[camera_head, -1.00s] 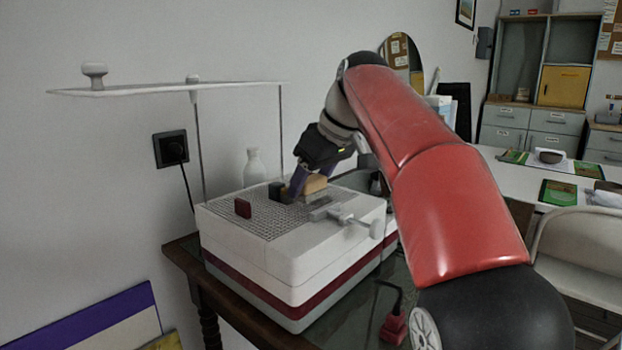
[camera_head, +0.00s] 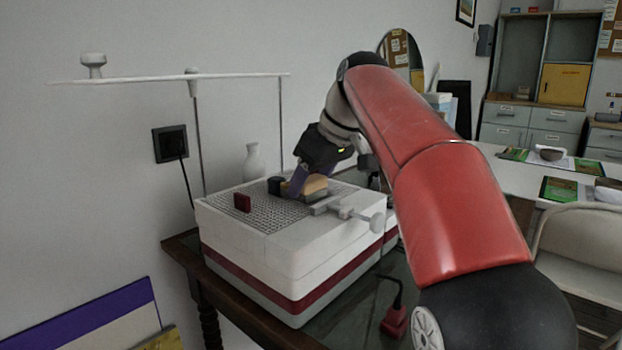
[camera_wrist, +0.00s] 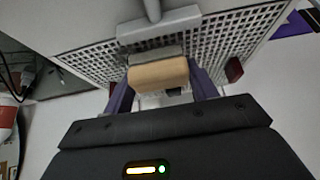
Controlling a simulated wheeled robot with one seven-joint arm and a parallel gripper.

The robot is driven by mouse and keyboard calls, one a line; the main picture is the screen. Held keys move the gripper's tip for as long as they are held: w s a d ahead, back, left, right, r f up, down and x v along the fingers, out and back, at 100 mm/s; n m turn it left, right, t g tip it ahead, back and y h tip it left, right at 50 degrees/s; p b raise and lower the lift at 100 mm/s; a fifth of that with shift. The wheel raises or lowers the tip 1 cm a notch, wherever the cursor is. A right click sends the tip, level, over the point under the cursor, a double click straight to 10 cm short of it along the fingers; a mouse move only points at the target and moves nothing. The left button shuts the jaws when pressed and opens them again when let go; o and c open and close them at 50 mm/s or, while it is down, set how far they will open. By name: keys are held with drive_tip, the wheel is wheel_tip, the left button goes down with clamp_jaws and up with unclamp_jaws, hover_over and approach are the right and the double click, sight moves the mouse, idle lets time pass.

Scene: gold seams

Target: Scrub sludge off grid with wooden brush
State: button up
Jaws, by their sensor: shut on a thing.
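My gripper (camera_head: 303,186) is shut on a wooden brush (camera_head: 314,187) over the right part of the grid (camera_head: 262,213). In the wrist view, the brush (camera_wrist: 158,74) sits between the two purple fingers of my gripper (camera_wrist: 162,88), with its grey bristle side toward the grid (camera_wrist: 245,32). The brush looks to be at or just above the grid; I cannot tell whether it touches. I cannot make out sludge on the grid; the part under the brush is hidden.
A dark red block (camera_head: 242,203) stands on the grid's left part, and a dark block (camera_head: 274,186) near its back. A grey clamp-like fitting (camera_head: 348,211) lies at the front right edge. A white shelf (camera_head: 140,79) on thin rods rises above. A white bottle (camera_head: 254,162) stands behind.

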drive_tip(key=shift+f, duration=0.4)
